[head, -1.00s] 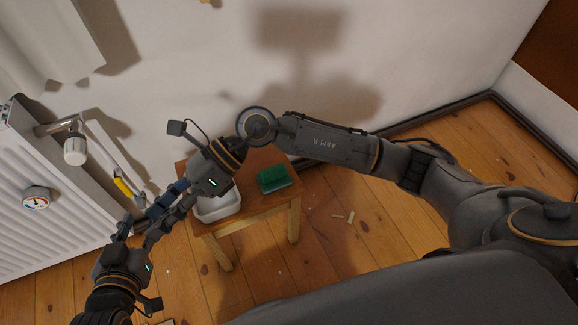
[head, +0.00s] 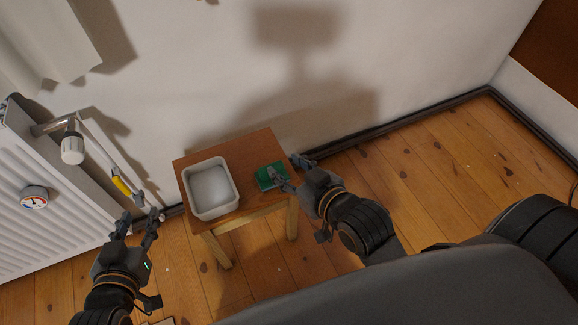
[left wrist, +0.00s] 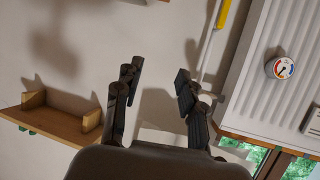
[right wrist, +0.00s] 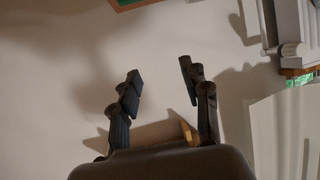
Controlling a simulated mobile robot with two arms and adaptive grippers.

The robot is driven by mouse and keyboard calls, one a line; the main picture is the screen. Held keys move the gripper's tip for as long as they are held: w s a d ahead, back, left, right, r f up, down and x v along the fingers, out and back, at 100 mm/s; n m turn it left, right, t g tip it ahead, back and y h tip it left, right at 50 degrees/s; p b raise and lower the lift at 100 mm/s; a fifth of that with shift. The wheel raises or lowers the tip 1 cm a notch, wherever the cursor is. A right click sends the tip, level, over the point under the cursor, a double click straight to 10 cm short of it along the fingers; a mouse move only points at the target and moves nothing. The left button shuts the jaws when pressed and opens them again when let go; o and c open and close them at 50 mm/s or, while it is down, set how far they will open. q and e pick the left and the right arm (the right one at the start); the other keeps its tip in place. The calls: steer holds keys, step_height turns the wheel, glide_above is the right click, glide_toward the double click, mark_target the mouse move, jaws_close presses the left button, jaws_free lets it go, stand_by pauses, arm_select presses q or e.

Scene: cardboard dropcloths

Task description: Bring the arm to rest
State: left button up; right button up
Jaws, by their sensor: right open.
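My right gripper (head: 282,166) is in the head view, just right of the small table, with one finger overlapping the green block in the picture. Its fingers stand apart and hold nothing; the right wrist view (right wrist: 160,85) shows them apart against bare wall. I cannot tell how high it is above the table. My left gripper (head: 139,215) is at the lower left, beside the radiator. Its fingers are open and empty, as the left wrist view (left wrist: 155,80) also shows.
A small wooden table (head: 245,149) bears a white tub (head: 187,184) and the green block (head: 262,183). A white radiator (head: 65,225) with a gauge (head: 34,197) and a valve knob (head: 73,149) stands at the left. A yellow-handled tool (head: 121,186) is beside it. The right floor is clear.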

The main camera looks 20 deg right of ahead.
arm_select(q)
steer(key=shift+w, duration=0.1)
stand_by(0.4)
